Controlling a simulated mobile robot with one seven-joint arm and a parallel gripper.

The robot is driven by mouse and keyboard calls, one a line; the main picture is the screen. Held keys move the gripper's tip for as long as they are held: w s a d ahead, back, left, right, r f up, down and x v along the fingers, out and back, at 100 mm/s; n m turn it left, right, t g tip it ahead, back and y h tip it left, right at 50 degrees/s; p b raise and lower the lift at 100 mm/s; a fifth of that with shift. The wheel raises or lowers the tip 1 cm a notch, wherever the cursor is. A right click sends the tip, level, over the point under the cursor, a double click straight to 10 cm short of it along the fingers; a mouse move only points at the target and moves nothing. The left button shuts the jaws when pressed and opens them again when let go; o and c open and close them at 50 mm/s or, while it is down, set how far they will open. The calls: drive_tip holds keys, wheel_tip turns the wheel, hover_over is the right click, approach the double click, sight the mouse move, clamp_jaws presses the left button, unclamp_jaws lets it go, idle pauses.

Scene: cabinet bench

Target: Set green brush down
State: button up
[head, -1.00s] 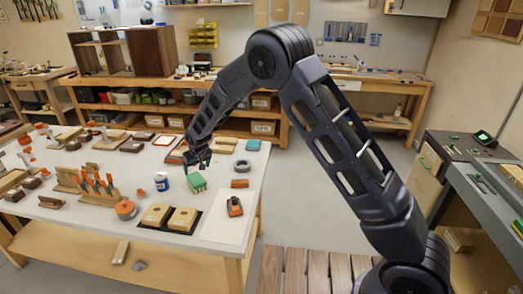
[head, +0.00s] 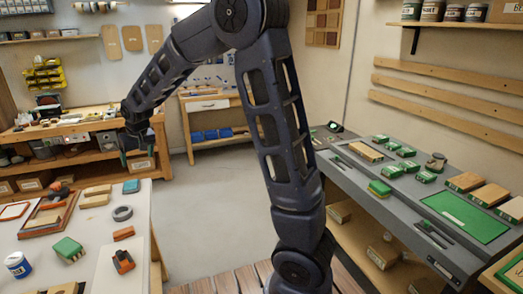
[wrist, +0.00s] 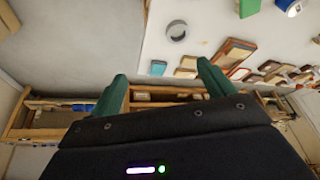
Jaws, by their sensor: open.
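A green brush (head: 67,248) with a pale lower edge lies on the white table (head: 105,265) at the lower left of the head view. It sits apart from my gripper. My gripper (head: 138,155) is raised beyond the table's far right corner, in front of the back wooden bench. In the wrist view its two green fingers (wrist: 162,85) are spread wide with nothing between them. A green thing (wrist: 248,8) on the white table is cut off by that view's top edge.
A grey ring (head: 122,213), a teal block (head: 131,186) and an orange tool (head: 123,261) lie near the brush. A dark bench (head: 350,175) at the right holds a green mat (head: 466,215) and several green-topped items. Open floor (head: 215,195) lies between.

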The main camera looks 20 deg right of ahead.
drive_tip(key=s+d+r+m, duration=0.1)
drive_tip(key=s+d+r, duration=0.2)
drive_tip(key=d, duration=0.5)
drive_tip(key=s+d+r+m, duration=0.1)
drive_tip(key=s+d+r, duration=0.2)
drive_tip(key=d, duration=0.5)
drive_tip(key=s+d+r+m, duration=0.1)
drive_tip(key=s+d+r, duration=0.2)
drive_tip(key=d, duration=0.5)
drive_tip(key=s+d+m+t+h, duration=0.1)
drive_tip(key=s+d+m+h, duration=0.1)
drive_tip(key=s+d, duration=1.3)
drive_tip(key=s, duration=0.4)
drive_tip(key=shift+s+d+f+m, duration=0.2)
drive_tip(key=shift+s+d+m, duration=0.05)
drive_tip(key=shift+s+m, duration=0.05)
